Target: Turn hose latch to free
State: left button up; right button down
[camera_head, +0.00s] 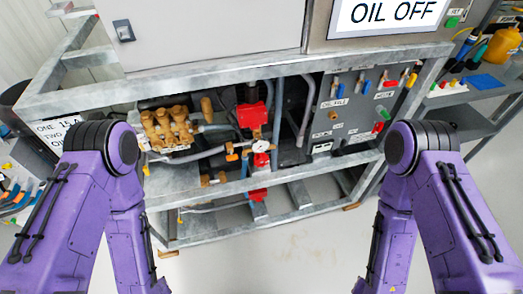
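I cannot pick out the hose latch for certain at this size. Grey hoses (306,112) run inside the metal frame, beside a red valve body (252,115). Below it is a small red and white round handle (262,146), with orange and brass fittings (232,155) to its left. A brass triplex pump (168,127) sits at the left of the frame. Both my purple arms stand in front, bent downward at either side. Their lower ends run out of the bottom of the picture, so neither gripper shows.
A galvanised frame (300,205) surrounds the pump gear. A grey panel (350,110) with coloured valve handles is at its right. An "OIL OFF" sign (388,14) hangs above. Shelves (470,95) stand far right. The floor (290,260) in front is clear.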

aim_at(378, 126)
jog(key=z, duration=1.55)
jog(key=k, duration=0.65)
jog(key=z, duration=0.75)
jog(key=i, duration=1.1)
jog(key=u, duration=0.55)
